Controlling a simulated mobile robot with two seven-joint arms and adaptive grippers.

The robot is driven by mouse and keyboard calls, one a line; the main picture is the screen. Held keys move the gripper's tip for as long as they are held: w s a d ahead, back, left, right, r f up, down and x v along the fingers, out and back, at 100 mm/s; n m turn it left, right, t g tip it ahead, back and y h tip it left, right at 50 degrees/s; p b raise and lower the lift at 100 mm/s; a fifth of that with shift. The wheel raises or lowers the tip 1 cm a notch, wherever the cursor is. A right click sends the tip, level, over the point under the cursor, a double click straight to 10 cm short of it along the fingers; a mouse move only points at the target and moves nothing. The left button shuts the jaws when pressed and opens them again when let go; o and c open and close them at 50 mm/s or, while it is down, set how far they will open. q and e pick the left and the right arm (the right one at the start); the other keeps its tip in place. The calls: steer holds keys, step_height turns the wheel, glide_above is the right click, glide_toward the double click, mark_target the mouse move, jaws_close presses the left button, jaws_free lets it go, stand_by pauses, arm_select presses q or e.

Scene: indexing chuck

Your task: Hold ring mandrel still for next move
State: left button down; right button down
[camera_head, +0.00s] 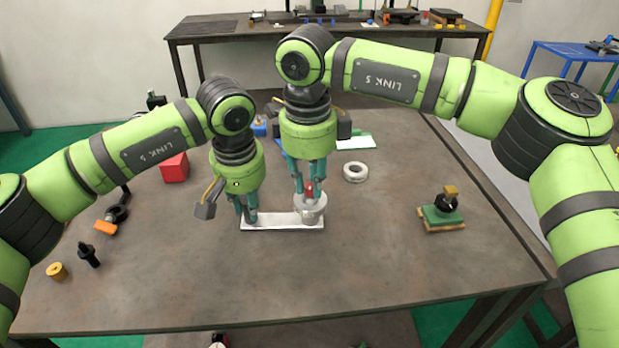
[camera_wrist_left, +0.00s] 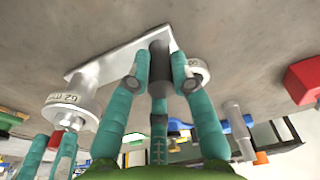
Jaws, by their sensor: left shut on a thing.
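A flat white plate (camera_head: 284,221) lies on the table between my arms; it also shows in the left wrist view (camera_wrist_left: 118,55). My left gripper (camera_head: 245,214) is at the plate's left end. In the left wrist view its fingers (camera_wrist_left: 160,72) are shut on a dark upright post (camera_wrist_left: 160,50), which I take for the ring mandrel. A pale ring (camera_wrist_left: 200,72) shows beside it, partly hidden by a finger. A silver, stepped round piece (camera_head: 309,208), marked 62, stands at the plate's right end with a red top (camera_head: 309,189). My right gripper (camera_head: 309,180) has its fingers around the red top; their grip is unclear.
A loose white ring (camera_head: 355,172) lies behind the plate. A red box (camera_head: 174,168) and small parts are at left. The table's front middle is clear.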

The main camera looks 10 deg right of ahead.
arm_select(q)
steer(key=shift+s+d+f, duration=0.1)
steer(key=shift+f, duration=0.1)
arm_select(e)
steer(key=shift+a+m, duration=0.1)
steer(key=shift+m, duration=0.9)
steer(key=c, duration=1.1)
jaws_free()
step_height(320, 180, up, 12)
steer(key=s, duration=0.1)
steer(key=shift+a, duration=0.2)
